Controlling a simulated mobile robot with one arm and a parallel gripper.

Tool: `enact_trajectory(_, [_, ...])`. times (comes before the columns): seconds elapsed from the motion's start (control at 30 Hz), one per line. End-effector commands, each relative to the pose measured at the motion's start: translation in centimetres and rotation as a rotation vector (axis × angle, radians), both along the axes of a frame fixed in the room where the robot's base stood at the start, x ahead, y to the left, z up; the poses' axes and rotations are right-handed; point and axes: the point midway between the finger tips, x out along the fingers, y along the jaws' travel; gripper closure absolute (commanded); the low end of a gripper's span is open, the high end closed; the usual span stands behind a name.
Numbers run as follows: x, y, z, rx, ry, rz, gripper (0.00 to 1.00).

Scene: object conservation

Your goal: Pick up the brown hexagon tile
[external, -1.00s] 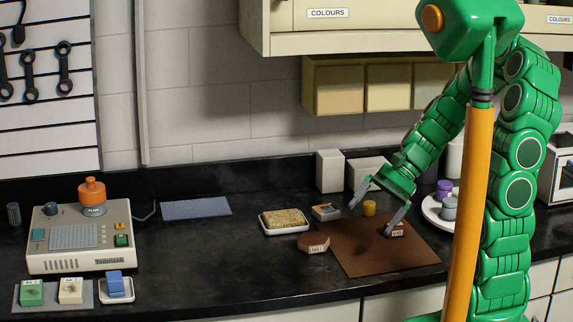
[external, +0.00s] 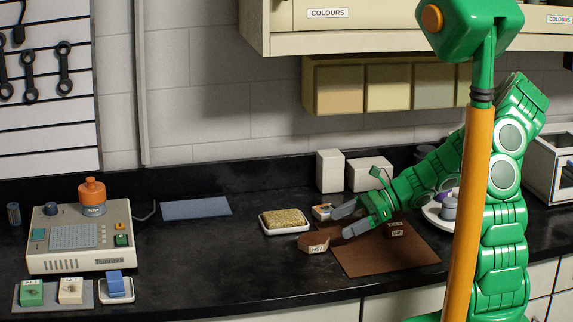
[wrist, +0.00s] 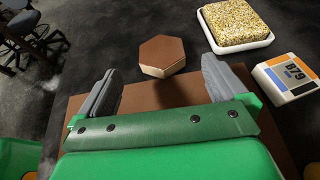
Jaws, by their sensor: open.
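The brown hexagon tile (external: 314,243) lies at the left edge of the brown mat, with a pale labelled side. In the wrist view the tile (wrist: 162,54) is ahead of the fingers, centred between them, its top face brown and plain. My gripper (external: 340,223) is open and empty, pointing left over the mat's left part, just right of the tile. In the wrist view both grey fingers of my gripper (wrist: 161,68) are spread wide, and I see no contact with the tile.
A white tray (external: 270,232) with a grainy yellow sponge and a small labelled block (wrist: 287,78) stand close beyond the tile. Labelled brown pieces (external: 397,230) lie on the mat (external: 375,262).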

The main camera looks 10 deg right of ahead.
Motion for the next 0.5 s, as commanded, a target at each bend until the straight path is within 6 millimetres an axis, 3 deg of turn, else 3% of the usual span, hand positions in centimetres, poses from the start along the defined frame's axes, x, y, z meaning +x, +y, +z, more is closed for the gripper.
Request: enact_trajectory(0.5, [0.3, 2.7, -1.3, 0.001, 0.003, -0.005, 0.0])
